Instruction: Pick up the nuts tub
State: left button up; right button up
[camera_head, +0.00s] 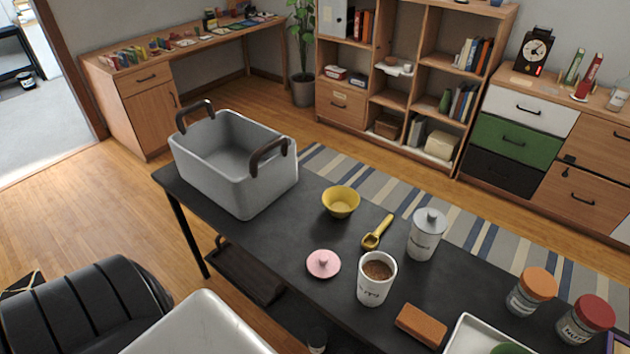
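A glass jar with a red lid (587,319) stands upright at the right end of the dark table; its partly readable label seems to say "NUT". Next to it, on its left, stands a similar jar with an orange lid (531,291). An open white tub (375,282) with brown contents stands near the table's middle; its label is too small to read surely. A white canister with a grey lid (426,235) stands behind it. Neither of my grippers is in view.
The dark table (300,215) also holds a grey bin (222,178) with raised handles, a yellow bowl (341,202), a yellow scoop (377,233), a pink lid (323,264), an orange-brown block (421,325) and a white tray (465,338). Shelves and drawers stand behind.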

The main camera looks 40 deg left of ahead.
aim_at(377, 270)
jog(key=u, duration=0.7)
jog(key=z, duration=0.4)
jog(key=l+z, duration=0.15)
jog(key=z, duration=0.2)
jog(key=i+z, duration=0.1)
jog(key=z, duration=0.3)
jog(key=u, duration=1.3)
jog(key=k+u, duration=0.15)
jog(key=k, duration=0.25)
jog(key=k+j+u, duration=0.2)
jog(key=k, duration=0.2)
